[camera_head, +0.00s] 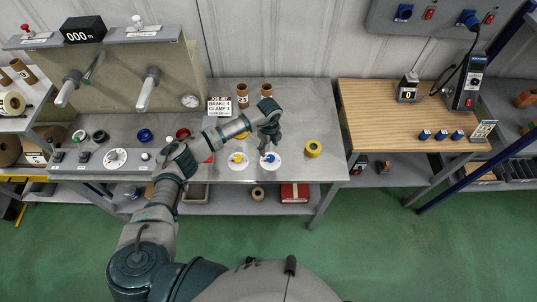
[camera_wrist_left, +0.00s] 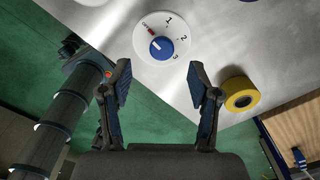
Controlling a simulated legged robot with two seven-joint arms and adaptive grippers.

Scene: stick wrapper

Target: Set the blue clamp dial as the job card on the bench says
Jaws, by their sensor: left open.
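The blue clamp dial (camera_head: 269,158) is a blue knob on a round white plate on the grey bench. In the left wrist view the blue knob (camera_wrist_left: 161,48) has a white mark pointing up-left, toward the red OFF label; the plate also carries 1, 2 and 3. The job card (camera_head: 219,106) stands on the bench; its last line reads CLAMP 3, and the brake number is hard to read. My left gripper (camera_head: 268,146) points down over the blue dial. In the left wrist view its fingers (camera_wrist_left: 163,93) are open, with nothing between them. My right gripper is out of view.
A yellow dial (camera_head: 238,158) sits just left of the blue one. A yellow tape roll (camera_head: 313,149) lies to the right. Two brown rolls (camera_head: 266,90) stand behind. A machine with levers (camera_head: 148,88) stands at the left; a wooden table (camera_head: 400,125) is at the right.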

